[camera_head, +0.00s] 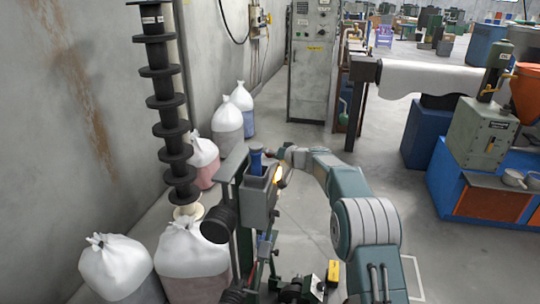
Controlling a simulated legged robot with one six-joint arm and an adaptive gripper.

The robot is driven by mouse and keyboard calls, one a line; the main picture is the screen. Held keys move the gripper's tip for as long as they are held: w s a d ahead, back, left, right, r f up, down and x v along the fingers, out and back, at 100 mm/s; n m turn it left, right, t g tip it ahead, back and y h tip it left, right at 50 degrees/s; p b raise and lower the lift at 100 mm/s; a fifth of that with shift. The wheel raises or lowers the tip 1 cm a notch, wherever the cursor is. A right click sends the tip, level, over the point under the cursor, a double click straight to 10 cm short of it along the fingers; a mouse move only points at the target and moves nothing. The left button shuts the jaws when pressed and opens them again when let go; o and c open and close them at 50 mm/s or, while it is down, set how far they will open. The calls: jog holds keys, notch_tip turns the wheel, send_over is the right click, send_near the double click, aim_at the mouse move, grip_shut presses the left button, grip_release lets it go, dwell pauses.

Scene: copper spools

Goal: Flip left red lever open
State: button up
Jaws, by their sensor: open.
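My arm reaches in from the lower right, and my gripper (283,178) is at the far upper end of a grey machine (258,200). The gripper is small and dark, close to the machine's right side, and looks open with nothing seen between its fingers. An orange-yellow glowing patch (278,174) shows beside the fingers. I cannot make out a red lever; it may be hidden behind the machine or my arm. I cannot tell whether the gripper touches anything.
A blue cylinder (256,161) stands on the machine's top. A column of black spools (163,87) and tied white bags (115,267) stand at the left by the wall. A grey cabinet (312,60) is behind. A yellow-topped box (333,272) is below. Floor is clear at centre right.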

jog(key=v, duration=1.1)
jog(key=shift+s+d, duration=0.2)
jog(key=shift+d, duration=0.1)
jog(key=shift+r, duration=0.1)
jog(key=s+d+r+g+h, duration=0.15)
jog(key=s+r, duration=0.25)
jog(key=s, duration=0.7)
jog(key=s+r+g+h, duration=0.2)
jog(key=s+r+h, duration=0.1)
jog(key=s, duration=0.8)
jog(key=s+d+f+h, duration=0.1)
jog(key=s+d+h, duration=0.1)
jog(key=s, duration=0.6)
jog(key=s+d+f+m+h, duration=0.1)
jog(key=s+d+f+h, duration=0.1)
jog(key=s, duration=0.7)
jog(key=s+d+f+m+h, duration=0.1)
jog(key=s+d+f+h, duration=0.1)
jog(key=s+d+h, duration=0.2)
jog(key=s+d, duration=0.2)
jog(key=s, duration=0.2)
jog(key=shift+s, duration=0.25)
